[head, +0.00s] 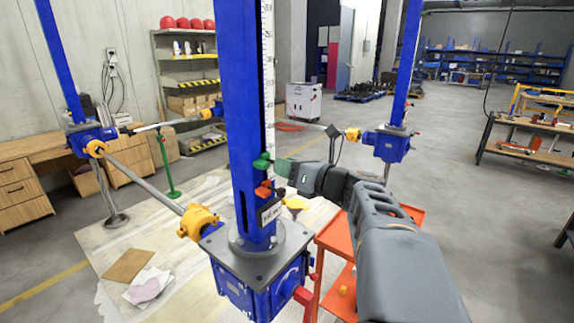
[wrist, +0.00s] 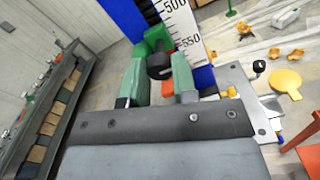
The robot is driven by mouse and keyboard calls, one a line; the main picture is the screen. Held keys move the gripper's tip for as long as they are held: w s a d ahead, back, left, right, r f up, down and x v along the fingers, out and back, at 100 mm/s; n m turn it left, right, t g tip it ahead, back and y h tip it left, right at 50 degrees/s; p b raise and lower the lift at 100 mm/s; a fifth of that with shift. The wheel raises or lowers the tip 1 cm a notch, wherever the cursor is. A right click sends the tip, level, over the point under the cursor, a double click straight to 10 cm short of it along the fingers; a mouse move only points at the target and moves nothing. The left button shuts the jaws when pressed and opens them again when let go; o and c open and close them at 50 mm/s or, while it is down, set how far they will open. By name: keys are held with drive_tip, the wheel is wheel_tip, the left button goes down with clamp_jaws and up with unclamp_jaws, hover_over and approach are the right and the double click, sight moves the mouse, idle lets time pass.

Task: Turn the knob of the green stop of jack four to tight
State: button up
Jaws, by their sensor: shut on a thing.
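The nearest jack has a tall blue column (head: 238,100) with a white scale (head: 268,75). The green stop (head: 261,160) sits on this column and also shows in the wrist view (wrist: 143,48). Its dark round knob (wrist: 158,66) points toward my wrist. My gripper (wrist: 159,78) has grey-green fingers, one on each side of the knob, and is shut on it. In the head view my gripper (head: 284,168) reaches the stop from the right. The scale shows 500 and 550 beside the stop in the wrist view. I cannot read the jack's small label (head: 270,212) for certain.
A red stop (head: 263,190) sits below the green one. Orange-yellow couplings (head: 198,221) and shafts join this jack to other blue jacks (head: 388,145). An orange cart (head: 335,238) stands under my arm. Open floor (head: 455,220) lies to the right.

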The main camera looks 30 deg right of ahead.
drive_tip(key=shift+f, duration=0.1)
drive_tip(key=o, duration=0.9)
drive_tip(key=shift+o, duration=0.2)
drive_tip(key=b+v, duration=0.2)
drive_tip(key=v, duration=1.1)
drive_tip(key=shift+s, duration=0.4)
drive_tip(key=shift+d, duration=0.1)
